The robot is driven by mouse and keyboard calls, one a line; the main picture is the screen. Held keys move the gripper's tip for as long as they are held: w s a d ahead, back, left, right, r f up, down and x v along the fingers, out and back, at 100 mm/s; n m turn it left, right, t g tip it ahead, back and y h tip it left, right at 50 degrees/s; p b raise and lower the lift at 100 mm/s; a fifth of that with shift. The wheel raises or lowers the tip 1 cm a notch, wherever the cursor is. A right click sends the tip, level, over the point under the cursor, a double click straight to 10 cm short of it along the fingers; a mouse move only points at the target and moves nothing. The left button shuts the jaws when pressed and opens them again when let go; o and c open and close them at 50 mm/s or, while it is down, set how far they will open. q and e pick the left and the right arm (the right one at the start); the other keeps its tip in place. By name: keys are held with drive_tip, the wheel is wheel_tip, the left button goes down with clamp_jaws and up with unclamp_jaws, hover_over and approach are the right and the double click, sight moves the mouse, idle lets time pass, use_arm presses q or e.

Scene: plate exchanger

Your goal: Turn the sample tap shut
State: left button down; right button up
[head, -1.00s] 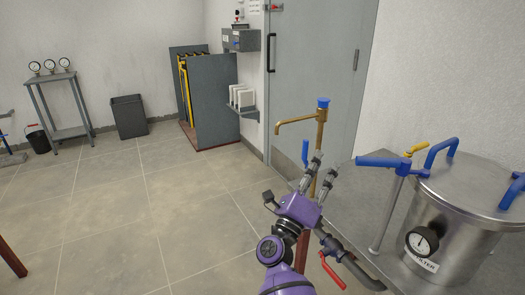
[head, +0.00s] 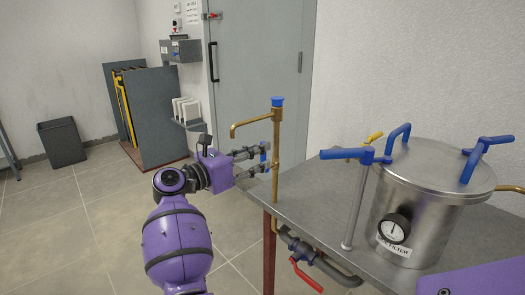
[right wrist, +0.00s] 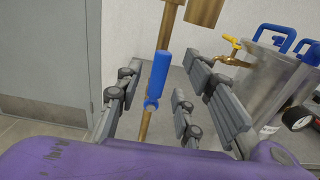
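A brass tap pipe (head: 276,135) stands at the bench's front left edge, with a spout to the left and a blue cap on top. Its blue lever (head: 263,150) hangs at the pipe, partly hidden by my fingers; in the right wrist view the lever (right wrist: 161,72) is upright, between the fingers. My right gripper (head: 267,156) reaches in from the left and is open around the lever. In the right wrist view the gripper (right wrist: 165,92) shows gaps on both sides of the lever. A small brass tap with a yellow handle (head: 375,136) sits by the filter. My left gripper is out of view.
The steel filter vessel (head: 425,195) with blue handles and a gauge stands on the grey bench (head: 312,205). A blue T-handle post (head: 357,200) is in front of it. A red lever (head: 305,275) hangs on the pipe below the bench edge.

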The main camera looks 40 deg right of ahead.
sight(263, 160)
drive_tip(key=shift+w+d, duration=0.15)
drive_tip(key=shift+d, duration=1.5)
drive_tip(key=shift+c, duration=0.3)
clamp_jaws()
